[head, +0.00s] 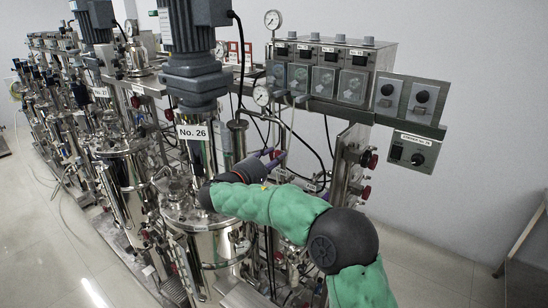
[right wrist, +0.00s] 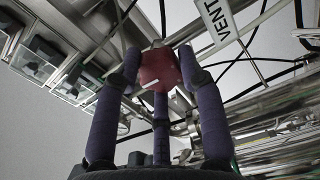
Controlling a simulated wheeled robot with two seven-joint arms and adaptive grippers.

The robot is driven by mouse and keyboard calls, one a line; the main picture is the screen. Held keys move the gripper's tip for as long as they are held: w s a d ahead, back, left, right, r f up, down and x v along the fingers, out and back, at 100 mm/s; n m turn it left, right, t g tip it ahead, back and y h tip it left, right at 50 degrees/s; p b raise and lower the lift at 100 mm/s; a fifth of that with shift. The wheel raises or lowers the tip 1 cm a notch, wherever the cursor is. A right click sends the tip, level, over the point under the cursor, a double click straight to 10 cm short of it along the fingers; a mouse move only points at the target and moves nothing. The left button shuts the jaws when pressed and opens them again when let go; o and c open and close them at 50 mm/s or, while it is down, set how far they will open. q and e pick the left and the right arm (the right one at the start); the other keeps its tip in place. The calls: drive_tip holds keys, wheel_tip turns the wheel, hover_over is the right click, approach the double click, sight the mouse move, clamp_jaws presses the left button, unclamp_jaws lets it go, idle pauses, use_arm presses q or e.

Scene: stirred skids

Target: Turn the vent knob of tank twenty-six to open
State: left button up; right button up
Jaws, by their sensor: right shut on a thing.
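The tank labelled No. 26 (head: 193,133) stands in the middle of the head view, a steel vessel with a grey motor on top. My right arm, in a green sleeve, reaches across its front from the lower right. My right gripper (head: 270,160) is at a red knob behind and to the right of the tank's column. In the right wrist view the purple-sleeved fingers of my right gripper (right wrist: 160,82) are shut around the red knob (right wrist: 159,68). A white tag reading VENT (right wrist: 217,18) hangs beside it. The knob is mostly hidden in the head view. My left gripper is not in view.
A panel of gauges and displays (head: 330,75) stands above and right of the gripper. Other red knobs (head: 368,160) sit on the post to the right. Tank No. 27 (head: 101,92) and more skids line the left. Cables and pipes crowd the gripper. Floor at left is open.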

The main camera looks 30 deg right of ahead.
drive_tip(key=n, duration=0.2)
drive_tip(key=n+p, duration=0.1)
drive_tip(key=shift+w+a+r+n+p, duration=0.1)
drive_tip(key=shift+r+n+p, duration=0.2)
drive_tip(key=shift+n, duration=0.1)
drive_tip(key=shift+f+n, duration=0.1)
drive_tip(key=shift+n, duration=0.4)
drive_tip(key=shift+f+p, duration=0.15)
drive_tip(key=shift+p, duration=0.15)
drive_tip(key=o, duration=1.1)
drive_tip(key=shift+w+f, duration=0.1)
drive_tip(key=shift+o, duration=0.2)
drive_tip(key=shift+w+a+f, duration=0.1)
drive_tip(key=shift+w, duration=0.05)
